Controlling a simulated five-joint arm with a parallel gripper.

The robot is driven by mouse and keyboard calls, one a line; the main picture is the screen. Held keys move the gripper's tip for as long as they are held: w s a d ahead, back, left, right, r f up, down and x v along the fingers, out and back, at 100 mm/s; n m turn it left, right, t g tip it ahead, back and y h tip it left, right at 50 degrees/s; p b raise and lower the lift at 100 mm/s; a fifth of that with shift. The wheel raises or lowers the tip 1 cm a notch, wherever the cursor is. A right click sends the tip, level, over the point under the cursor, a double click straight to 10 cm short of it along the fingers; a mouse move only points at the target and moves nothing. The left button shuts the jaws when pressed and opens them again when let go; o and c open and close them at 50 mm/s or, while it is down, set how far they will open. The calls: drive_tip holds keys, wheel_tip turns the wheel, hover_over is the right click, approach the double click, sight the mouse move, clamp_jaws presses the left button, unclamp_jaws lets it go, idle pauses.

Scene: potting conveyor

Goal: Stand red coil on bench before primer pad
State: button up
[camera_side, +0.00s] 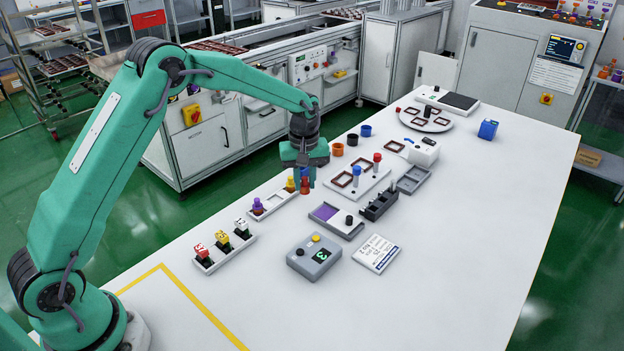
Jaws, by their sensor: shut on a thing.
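My gripper (304,177) is low over the right end of a pale rack (274,202), fingers pointing down. It is shut on the red coil (305,187), of which only a small red part shows below the fingers. I cannot tell whether the coil still touches the rack. A purple coil (257,206) and a yellow coil (290,185) stand in the rack to its left.
A dark slotted block (380,204) and a plate with blue-topped and red-topped posts (357,184) stand right of the tray.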

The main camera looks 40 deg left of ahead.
sight(305, 184)
drive_tip(key=shift+f, duration=2)
drive_tip(key=shift+f, duration=0.15)
drive_tip(key=o, duration=1)
wheel_tip(305, 184, up, 11)
drive_tip(key=shift+r, duration=0.7)
